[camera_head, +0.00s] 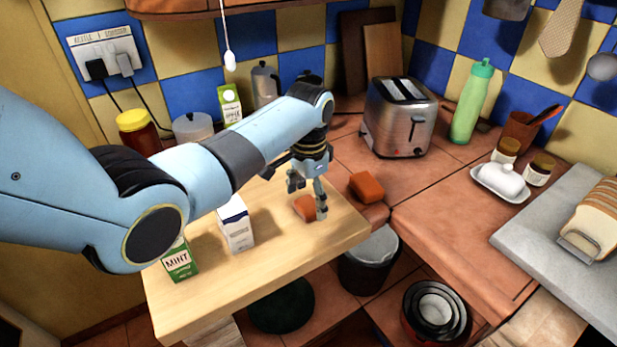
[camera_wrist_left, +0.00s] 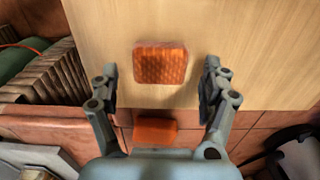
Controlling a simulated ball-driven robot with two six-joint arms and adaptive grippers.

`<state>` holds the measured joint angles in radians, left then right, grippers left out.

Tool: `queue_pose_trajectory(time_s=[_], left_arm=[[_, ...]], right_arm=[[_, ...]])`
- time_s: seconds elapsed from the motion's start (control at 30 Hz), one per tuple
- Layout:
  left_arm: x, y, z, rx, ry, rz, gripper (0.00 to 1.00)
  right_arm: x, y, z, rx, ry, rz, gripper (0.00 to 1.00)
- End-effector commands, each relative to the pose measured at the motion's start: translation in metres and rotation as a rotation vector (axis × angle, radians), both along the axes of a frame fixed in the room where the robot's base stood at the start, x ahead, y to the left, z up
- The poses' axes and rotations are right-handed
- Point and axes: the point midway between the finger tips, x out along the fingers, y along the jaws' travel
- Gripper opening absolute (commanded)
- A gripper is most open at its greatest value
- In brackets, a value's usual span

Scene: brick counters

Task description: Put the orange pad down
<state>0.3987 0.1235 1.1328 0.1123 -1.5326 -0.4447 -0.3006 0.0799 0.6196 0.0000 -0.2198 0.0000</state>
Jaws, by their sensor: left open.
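An orange pad (camera_head: 303,208) with a textured top lies flat on the pale wooden board, near its right end. It also shows in the left wrist view (camera_wrist_left: 160,63), on the wood, between and slightly beyond the fingertips. My left gripper (camera_head: 307,196) is open and points down over this pad, with a gap on both sides of it in the left wrist view. A second, darker orange block (camera_head: 366,187) lies on the tiled counter to the right, and shows below the pad in the left wrist view (camera_wrist_left: 155,131). My right gripper is not in view.
A white carton (camera_head: 236,226) and a green mint box (camera_head: 180,262) stand on the wooden board (camera_head: 205,292), left of the gripper. A toaster (camera_head: 398,118) and a green bottle (camera_head: 471,103) stand behind. A dark bin (camera_head: 368,260) is below the board's right end.

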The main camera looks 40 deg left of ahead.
Motion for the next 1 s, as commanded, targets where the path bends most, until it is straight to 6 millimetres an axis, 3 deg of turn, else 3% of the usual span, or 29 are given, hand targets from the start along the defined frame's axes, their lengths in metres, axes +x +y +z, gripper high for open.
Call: queue_pose_trajectory(time_s=[0.3, 0.5, 1.0], left_arm=[[0.001, 0.000, 0.071, 0.001, -0.005, 0.000, 0.80], [0.001, 0.000, 0.101, 0.001, -0.001, 0.000, 0.80], [0.000, 0.000, 0.110, 0.000, 0.000, 0.000, 0.80]], right_arm=[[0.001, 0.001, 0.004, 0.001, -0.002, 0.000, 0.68], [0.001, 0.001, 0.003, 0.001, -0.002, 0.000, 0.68], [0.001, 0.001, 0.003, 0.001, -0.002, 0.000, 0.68]])
